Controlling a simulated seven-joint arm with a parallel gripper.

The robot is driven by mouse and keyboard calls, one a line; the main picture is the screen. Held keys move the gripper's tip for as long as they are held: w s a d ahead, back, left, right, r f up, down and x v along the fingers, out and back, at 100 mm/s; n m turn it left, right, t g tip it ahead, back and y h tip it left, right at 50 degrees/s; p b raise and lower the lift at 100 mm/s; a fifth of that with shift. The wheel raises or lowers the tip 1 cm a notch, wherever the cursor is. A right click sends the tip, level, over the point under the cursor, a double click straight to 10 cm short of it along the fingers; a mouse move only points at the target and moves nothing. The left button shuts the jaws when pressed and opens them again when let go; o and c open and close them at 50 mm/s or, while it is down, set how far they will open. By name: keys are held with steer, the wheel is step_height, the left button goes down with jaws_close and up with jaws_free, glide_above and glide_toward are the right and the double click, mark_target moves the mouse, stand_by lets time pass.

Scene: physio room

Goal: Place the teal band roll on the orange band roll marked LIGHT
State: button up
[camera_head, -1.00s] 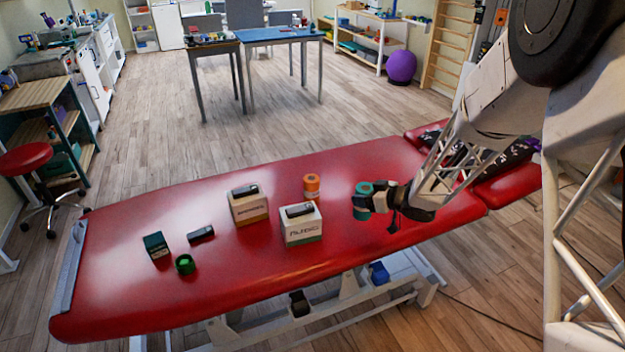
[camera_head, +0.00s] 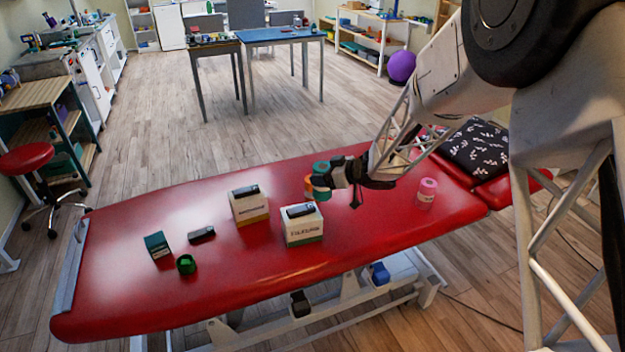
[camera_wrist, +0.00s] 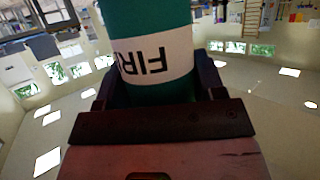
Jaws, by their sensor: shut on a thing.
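My gripper (camera_head: 331,177) is shut on the teal band roll (camera_head: 321,167). In the wrist view the teal roll (camera_wrist: 155,65) stands between the jaws, and its white label shows the letters "FIR", with the rest hidden. The orange band roll (camera_head: 308,187) stands on the red couch. In the head view the teal roll overlaps the right part of the orange roll, and only a strip of orange shows at its left. I cannot tell whether the two touch, or how high the teal roll is held. The LIGHT marking is not readable.
A white box (camera_head: 302,229) with a dark item on top stands just in front of the rolls. Another box (camera_head: 250,208) is to the left. A pink roll (camera_head: 427,190) stands to the right. A dark green box (camera_head: 157,246) and a green roll (camera_head: 186,264) are at far left.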

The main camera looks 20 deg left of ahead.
steer(key=shift+w, duration=0.1)
steer(key=w+a+f, duration=0.1)
steer(key=w+a, duration=0.7)
steer(key=w, duration=0.5)
steer(key=shift+a+f, duration=0.2)
steer(key=shift+a, duration=0.15)
steer(key=shift+w, duration=0.1)
steer(key=shift+f, duration=1.8)
steer(key=o, duration=1.1)
steer(key=shift+f, duration=0.15)
steer(key=shift+r, duration=0.2)
